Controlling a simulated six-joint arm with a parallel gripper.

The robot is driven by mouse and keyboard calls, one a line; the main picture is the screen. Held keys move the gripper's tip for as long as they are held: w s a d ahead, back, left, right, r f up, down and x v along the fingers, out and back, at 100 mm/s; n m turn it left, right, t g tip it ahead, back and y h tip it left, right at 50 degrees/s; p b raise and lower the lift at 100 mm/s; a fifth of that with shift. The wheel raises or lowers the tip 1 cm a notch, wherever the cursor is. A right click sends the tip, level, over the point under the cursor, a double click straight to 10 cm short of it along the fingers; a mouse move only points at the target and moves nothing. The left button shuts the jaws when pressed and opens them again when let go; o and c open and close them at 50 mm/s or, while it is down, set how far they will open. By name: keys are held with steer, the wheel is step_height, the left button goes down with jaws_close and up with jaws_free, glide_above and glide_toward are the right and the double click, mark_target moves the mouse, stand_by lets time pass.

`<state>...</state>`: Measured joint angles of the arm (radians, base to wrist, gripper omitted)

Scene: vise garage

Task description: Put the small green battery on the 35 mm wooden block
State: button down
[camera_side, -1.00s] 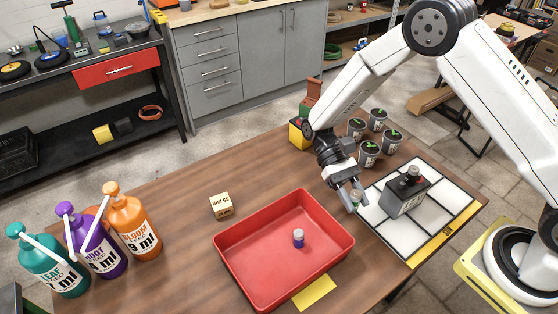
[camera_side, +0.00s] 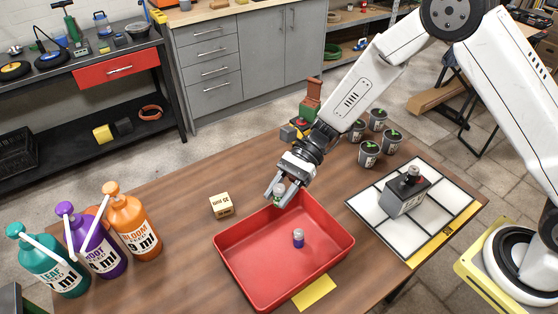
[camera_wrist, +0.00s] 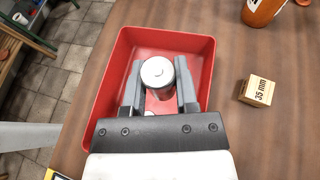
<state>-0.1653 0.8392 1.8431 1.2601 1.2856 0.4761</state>
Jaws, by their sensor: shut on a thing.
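My gripper (camera_side: 280,193) is shut on a small battery with a pale top and some green on its side (camera_side: 279,190). It holds the battery upright over the far edge of the red tray. In the wrist view the battery's round silver end (camera_wrist: 157,72) shows between my gripper's fingers (camera_wrist: 160,85). The wooden block marked 35 mm (camera_side: 221,205) stands on the table left of the tray, apart from my gripper. It also shows at the right in the wrist view (camera_wrist: 257,90).
The red tray (camera_side: 235,262) holds a blue battery with a light top (camera_side: 298,238). Several bottles (camera_side: 135,222) stand at the left. A dark box (camera_side: 406,194) sits on a white tiled panel (camera_side: 432,212) at the right, near potted seedlings (camera_side: 368,154). Table around the block is clear.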

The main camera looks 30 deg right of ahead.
steer(key=shift+w+a+r+m+t+y, duration=0.1)
steer(key=shift+w+a+r+m+t, duration=0.15)
steer(key=shift+w+m+t, duration=0.4)
steer(key=shift+w+a+r+m+t+y, duration=0.1)
steer(key=shift+w+a+m+t, duration=0.1)
steer(key=shift+w+m+t, duration=0.5)
steer(key=shift+w+a+r+m+t+y, duration=0.1)
steer(key=shift+w+a+r+m+t, duration=0.15)
steer(key=shift+w+m+t, duration=0.4)
steer(key=shift+f, duration=0.1)
glide_above(221, 201)
steer(key=s, duration=0.2)
steer(key=f, duration=0.7)
steer(key=shift+w+d+f, duration=0.1)
steer(key=shift+d+f, duration=0.2)
steer(key=shift+d, duration=0.05)
steer(key=shift+w+a+f, duration=0.25)
steer(key=shift+w+f, duration=0.3)
steer(key=shift+f, duration=0.1)
steer(key=shift+f, duration=0.1)
steer(key=shift+w+a+f, duration=0.15)
steer(key=shift+w+f, duration=0.15)
steer(key=shift+f, duration=1.6)
steer(key=shift+f, duration=0.1)
